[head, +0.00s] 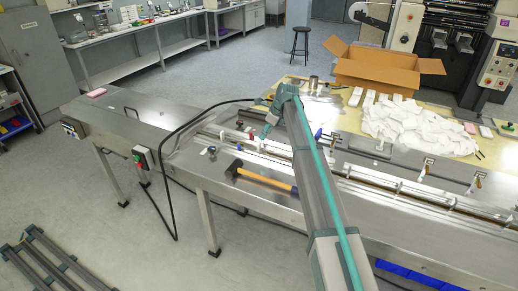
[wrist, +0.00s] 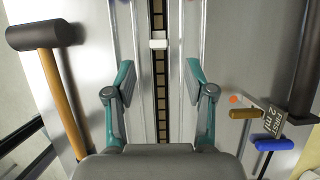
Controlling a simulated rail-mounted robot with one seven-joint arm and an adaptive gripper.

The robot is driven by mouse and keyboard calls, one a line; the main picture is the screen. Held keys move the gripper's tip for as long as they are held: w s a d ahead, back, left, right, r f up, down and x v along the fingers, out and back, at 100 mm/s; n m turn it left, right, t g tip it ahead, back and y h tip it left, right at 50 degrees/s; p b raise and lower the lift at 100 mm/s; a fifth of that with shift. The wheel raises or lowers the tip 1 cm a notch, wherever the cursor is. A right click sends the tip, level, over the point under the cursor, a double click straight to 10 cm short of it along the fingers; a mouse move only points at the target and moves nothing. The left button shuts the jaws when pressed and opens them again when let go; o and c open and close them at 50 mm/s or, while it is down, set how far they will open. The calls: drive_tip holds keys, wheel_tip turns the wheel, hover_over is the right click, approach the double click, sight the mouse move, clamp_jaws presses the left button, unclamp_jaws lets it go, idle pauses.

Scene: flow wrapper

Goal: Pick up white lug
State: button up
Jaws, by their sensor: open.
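A white lug (wrist: 158,41) sits on the dark chain (wrist: 162,125) in the slot of the conveyor, in the upper middle of the wrist view. My gripper (wrist: 161,80) is open and empty, its two teal fingers on either side of the chain line. The lug shows beyond the fingertips, centred between them and apart from both. In the head view my gripper (head: 267,127) is over the conveyor channel, and the lug in front of it cannot be made out clearly there. Other small white lugs (head: 398,187) stand along the channel to the right.
A black-headed hammer with a wooden handle (wrist: 62,95) lies left of the channel; the head view shows it too (head: 262,179). Brown-handled (wrist: 244,114) and blue-handled (wrist: 272,145) tools are at right. A cardboard box (head: 375,70) and white packet pile (head: 405,125) stand behind.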

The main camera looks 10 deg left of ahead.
sight(259, 143)
drive_tip(key=shift+a+p+x, duration=0.15)
drive_tip(key=shift+p+x, duration=0.5)
drive_tip(key=shift+x, duration=1.25)
drive_tip(key=shift+a+p+x, duration=0.15)
drive_tip(key=shift+p+x, duration=0.5)
drive_tip(key=shift+x, duration=1.3)
drive_tip(key=shift+r, duration=0.1)
drive_tip(key=c, duration=0.9)
